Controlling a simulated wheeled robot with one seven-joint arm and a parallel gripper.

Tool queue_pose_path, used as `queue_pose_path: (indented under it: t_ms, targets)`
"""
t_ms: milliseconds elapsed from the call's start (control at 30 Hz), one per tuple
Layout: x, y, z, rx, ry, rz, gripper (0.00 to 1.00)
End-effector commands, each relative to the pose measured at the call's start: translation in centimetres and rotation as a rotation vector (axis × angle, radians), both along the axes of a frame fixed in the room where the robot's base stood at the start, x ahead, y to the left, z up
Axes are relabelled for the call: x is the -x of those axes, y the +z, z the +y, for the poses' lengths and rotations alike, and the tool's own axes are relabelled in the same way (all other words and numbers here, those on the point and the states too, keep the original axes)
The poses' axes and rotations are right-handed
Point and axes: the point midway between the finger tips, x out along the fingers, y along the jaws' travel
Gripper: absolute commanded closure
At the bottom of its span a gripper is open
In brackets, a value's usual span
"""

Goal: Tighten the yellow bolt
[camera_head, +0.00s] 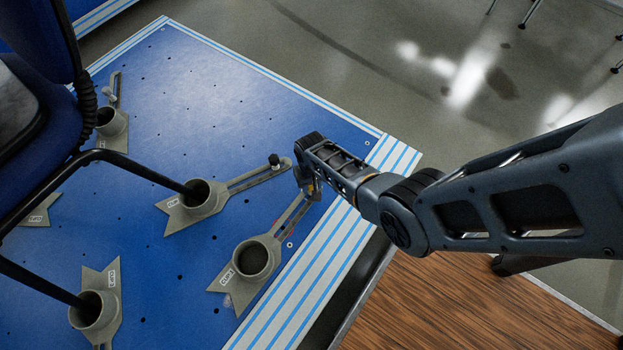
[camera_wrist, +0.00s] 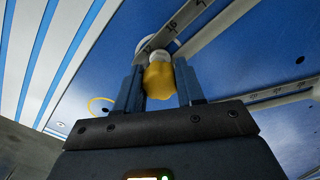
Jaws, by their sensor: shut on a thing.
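The yellow bolt (camera_wrist: 159,80) sits between the two fingers of my gripper (camera_wrist: 158,88) in the wrist view. The fingers are shut on its yellow head. Below the head, a pale collar meets a grey slotted bar with numbers on it (camera_wrist: 178,32). In the head view, my gripper (camera_head: 308,184) is at the outer end of the slotted arm of the nearest grey clamp (camera_head: 232,272). The bolt is mostly hidden there behind the gripper, with only a little yellow showing.
The blue platform (camera_head: 225,100) has small holes and a striped edge. Several other grey cup clamps stand on it, one with a black knob (camera_head: 274,160). A blue chair (camera_head: 40,40) stands at the left, with legs in cups.

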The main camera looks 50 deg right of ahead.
Motion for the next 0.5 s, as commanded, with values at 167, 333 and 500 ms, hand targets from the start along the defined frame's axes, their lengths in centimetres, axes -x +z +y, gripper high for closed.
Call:
queue_pose_path:
  t_ms: [167,333,500]
  targets:
    - [-0.01,0.00,-0.01,0.000,-0.001,0.000,0.85]
    - [-0.01,0.01,0.00,0.000,-0.008,0.000,0.94]
    - [-0.05,0.06,0.06,-0.001,-0.154,0.000,0.94]
